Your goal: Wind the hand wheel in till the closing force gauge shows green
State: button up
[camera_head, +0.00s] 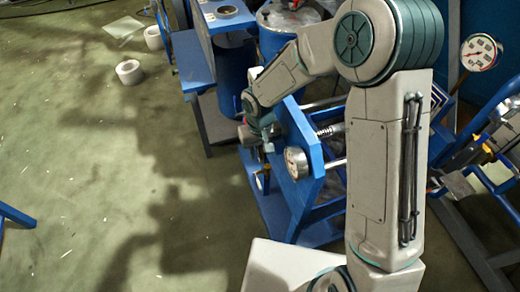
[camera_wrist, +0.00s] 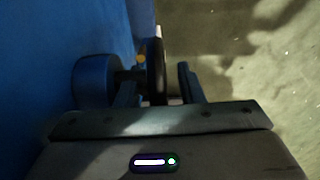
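The hand wheel (camera_wrist: 156,62) shows in the wrist view as a dark disc seen nearly edge-on, on a short shaft beside a round blue boss (camera_wrist: 96,80). My gripper (camera_wrist: 159,78) has a finger on each side of the wheel's rim. A gap shows between the right finger and the rim; contact at the left finger cannot be told. In the head view my gripper (camera_head: 264,140) is at the left side of the blue press frame (camera_head: 302,140), and the wheel is mostly hidden. A white-faced gauge (camera_head: 297,162) sits on the frame; its needle and colour are too small to read.
Another round gauge (camera_head: 480,52) stands at the upper right, near blue framework. A blue stand (camera_head: 232,55) is behind my gripper. White rolls (camera_head: 129,72) lie on the green floor (camera_head: 95,175), which is mostly clear at the left.

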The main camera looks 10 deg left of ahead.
jog(key=shift+f, duration=0.1)
grip_shut()
jog(key=shift+f, duration=0.1)
jog(key=t+b, duration=0.1)
jog(key=b, duration=0.2)
jog(key=shift+f+y+b, duration=0.15)
jog(key=shift+y+b, duration=0.2)
jog(key=shift+y, duration=0.05)
jog(key=shift+r+t+y+b, duration=0.3)
jog(key=shift+t+b, duration=0.4)
jog(key=shift+b, duration=0.5)
grip_release()
